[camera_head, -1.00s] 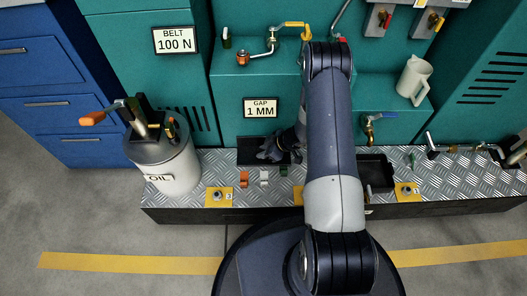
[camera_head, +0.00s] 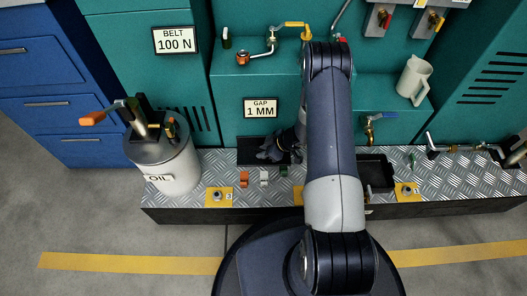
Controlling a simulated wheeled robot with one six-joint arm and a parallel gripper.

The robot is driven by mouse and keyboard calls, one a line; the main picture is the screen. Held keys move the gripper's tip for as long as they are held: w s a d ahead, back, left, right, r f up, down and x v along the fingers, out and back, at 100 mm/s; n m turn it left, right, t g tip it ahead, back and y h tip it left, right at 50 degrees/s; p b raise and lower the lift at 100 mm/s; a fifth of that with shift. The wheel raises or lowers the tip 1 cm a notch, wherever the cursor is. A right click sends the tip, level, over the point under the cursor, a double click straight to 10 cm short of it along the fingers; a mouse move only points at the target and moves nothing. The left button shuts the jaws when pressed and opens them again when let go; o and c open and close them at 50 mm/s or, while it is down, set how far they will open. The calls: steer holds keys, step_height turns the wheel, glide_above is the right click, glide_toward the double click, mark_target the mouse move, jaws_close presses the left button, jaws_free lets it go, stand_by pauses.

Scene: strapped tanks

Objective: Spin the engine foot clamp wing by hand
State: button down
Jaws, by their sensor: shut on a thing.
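My gripper (camera_head: 267,153) is dark and small in the view, at the end of my arm, in front of or over a black tray (camera_head: 243,160) on the tread-plate deck. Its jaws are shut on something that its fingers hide. I cannot tell what that is. Yellow plates with a small metal fitting stand on the deck: a left one (camera_head: 217,197) and a right one (camera_head: 407,191). Another yellow patch shows beside my arm and is mostly hidden. I cannot tell which fitting, if any of these, is the engine foot clamp wing.
An orange clip (camera_head: 244,180) and a white clip (camera_head: 264,178) stand below the tray. An oil can (camera_head: 172,165) with an orange-tipped lever stands left. A second black tray (camera_head: 376,185) lies right of my arm. A brass tap (camera_head: 369,130) and a beige jug (camera_head: 413,82) are beyond.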

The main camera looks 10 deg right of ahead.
steer(key=shift+r, duration=0.1)
stand_by(0.3)
steer(key=shift+n+g+p, duration=0.4)
steer(key=shift+n+p, duration=0.2)
steer(key=shift+p, duration=0.25)
steer(key=shift+n+g+y+p, duration=0.3)
steer(key=shift+n+g, duration=0.2)
steer(key=shift+n, duration=0.3)
steer(key=c, duration=1.4)
jaws_free()
steer(key=shift+o, duration=0.2)
steer(key=shift+p+v, duration=0.8)
steer(key=shift+v, duration=0.3)
steer(key=p+v, duration=0.3)
steer(key=v, duration=0.2)
steer(key=shift+d+r, duration=0.15)
steer(key=shift+d, duration=0.15)
